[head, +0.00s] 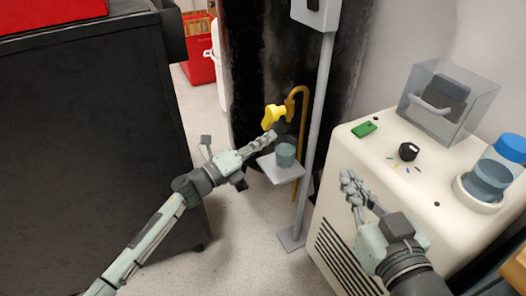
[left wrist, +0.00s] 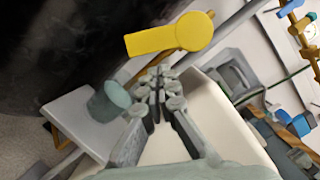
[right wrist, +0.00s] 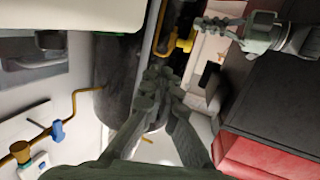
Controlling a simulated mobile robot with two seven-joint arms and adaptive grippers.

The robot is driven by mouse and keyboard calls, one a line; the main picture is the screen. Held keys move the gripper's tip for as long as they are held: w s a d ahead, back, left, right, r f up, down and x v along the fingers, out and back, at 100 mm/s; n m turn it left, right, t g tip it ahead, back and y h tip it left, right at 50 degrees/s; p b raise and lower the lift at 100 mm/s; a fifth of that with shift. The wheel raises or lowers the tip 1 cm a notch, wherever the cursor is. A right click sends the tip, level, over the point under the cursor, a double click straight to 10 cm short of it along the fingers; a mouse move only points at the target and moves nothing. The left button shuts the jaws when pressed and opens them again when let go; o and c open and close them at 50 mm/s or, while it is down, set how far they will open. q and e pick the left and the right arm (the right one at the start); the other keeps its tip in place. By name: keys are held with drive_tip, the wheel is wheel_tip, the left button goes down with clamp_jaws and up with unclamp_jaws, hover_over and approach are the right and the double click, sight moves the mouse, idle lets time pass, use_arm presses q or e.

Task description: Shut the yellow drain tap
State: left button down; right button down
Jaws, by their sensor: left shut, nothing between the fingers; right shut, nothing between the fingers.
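The yellow drain tap (head: 272,116) is at the lower end of a hooked brass pipe (head: 304,92), above a small grey shelf. In the left wrist view the tap (left wrist: 172,36) shows a flat lever pointing left from a round hub. My left gripper (head: 266,141) is shut and empty, just below the tap; in the left wrist view its fingertips (left wrist: 160,80) appear under the hub, apparently apart from it. My right gripper (head: 350,184) is shut and empty over the front of the cream cabinet; its fingertips (right wrist: 160,76) also show in the right wrist view.
A bluish glass cup (head: 285,155) stands on the grey shelf (head: 268,172), close to my left gripper. A grey pole (head: 314,130) rises beside the tap. The cream cabinet (head: 340,165) carries a black knob (head: 408,151), a clear box and a blue-capped jar. A dark cart (head: 90,130) stands left.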

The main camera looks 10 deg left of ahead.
use_arm(q)
drive_tip(key=shift+w+a+r, duration=0.3)
drive_tip(key=shift+w, duration=0.15)
use_arm(e)
drive_tip(key=shift+d+f, duration=0.15)
drive_tip(key=shift+f, duration=0.05)
